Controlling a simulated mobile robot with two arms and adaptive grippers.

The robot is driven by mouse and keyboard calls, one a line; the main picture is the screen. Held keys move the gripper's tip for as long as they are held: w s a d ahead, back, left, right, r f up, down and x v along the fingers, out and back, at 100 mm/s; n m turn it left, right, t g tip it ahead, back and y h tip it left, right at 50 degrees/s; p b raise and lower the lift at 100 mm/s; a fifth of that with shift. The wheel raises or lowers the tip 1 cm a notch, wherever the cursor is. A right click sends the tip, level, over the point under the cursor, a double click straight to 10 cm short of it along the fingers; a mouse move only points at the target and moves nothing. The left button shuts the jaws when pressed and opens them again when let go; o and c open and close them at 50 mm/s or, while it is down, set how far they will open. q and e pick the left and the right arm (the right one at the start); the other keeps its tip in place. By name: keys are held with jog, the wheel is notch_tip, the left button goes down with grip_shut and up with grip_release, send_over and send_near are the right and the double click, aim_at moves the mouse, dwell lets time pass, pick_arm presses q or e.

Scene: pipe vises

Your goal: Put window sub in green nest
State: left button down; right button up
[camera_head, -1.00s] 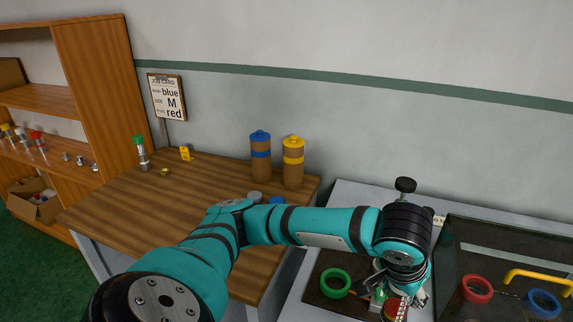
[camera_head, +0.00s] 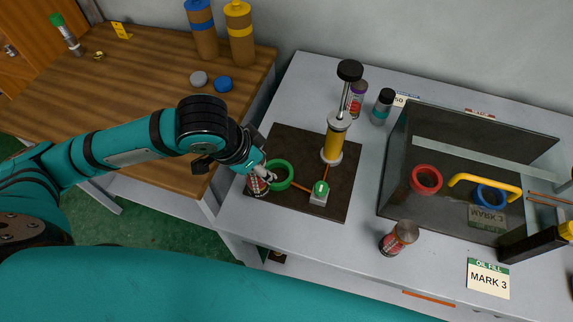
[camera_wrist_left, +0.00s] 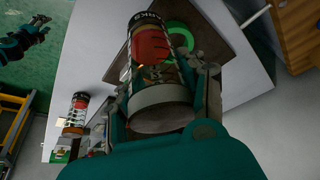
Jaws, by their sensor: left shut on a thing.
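The window sub, a can-like cylinder with a red and dark label and a pale end (camera_wrist_left: 155,45), is between the fingers of my left gripper (camera_wrist_left: 160,100). In the head view my left gripper (camera_head: 262,170) holds it (camera_head: 258,184) at the left edge of a dark mat, just left of the green nest (camera_head: 280,175). The green ring also shows beyond the cylinder in the wrist view (camera_wrist_left: 180,36). I cannot tell whether the cylinder touches the ring. My right gripper (camera_wrist_left: 42,24) shows small at the wrist view's upper left; its jaws are unclear.
A yellow pump with a black knob (camera_head: 335,138) and a small green-topped block (camera_head: 319,192) stand on the mat. A dark glass-walled tray (camera_head: 395,205) holds the red (camera_head: 426,180) and blue (camera_head: 490,194) rings.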

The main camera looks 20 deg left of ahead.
pick_arm(q)
jog(key=s+d+f+m+h, duration=0.1)
jog(key=s+d+m, duration=0.1)
jog(key=s+m, duration=0.35)
pick_arm(e)
jog(key=s+a+g, duration=0.1)
jog(key=s+a, duration=0.3)
jog(key=s, duration=0.3)
pick_arm(q)
jog(key=g+p, duration=0.1)
jog(key=p, duration=0.1)
send_near(292, 170)
jog(key=w+d, duration=0.1)
notch_tip(292, 170, down, 3)
jog(key=shift+w+m+h+p, duration=0.1)
jog(key=shift+m+h+p, duration=0.25)
jog(key=shift+p, duration=0.1)
jog(key=shift+f, duration=0.45)
jog(key=c, duration=0.7)
grip_release()
jog(key=shift+c, duration=0.2)
pick_arm(e)
jog(key=w+r, duration=0.1)
jog(key=w+d+r, duration=0.1)
jog(key=w+r, duration=0.1)
jog(key=shift+d+r, duration=0.1)
jog(key=shift+d, duration=0.2)
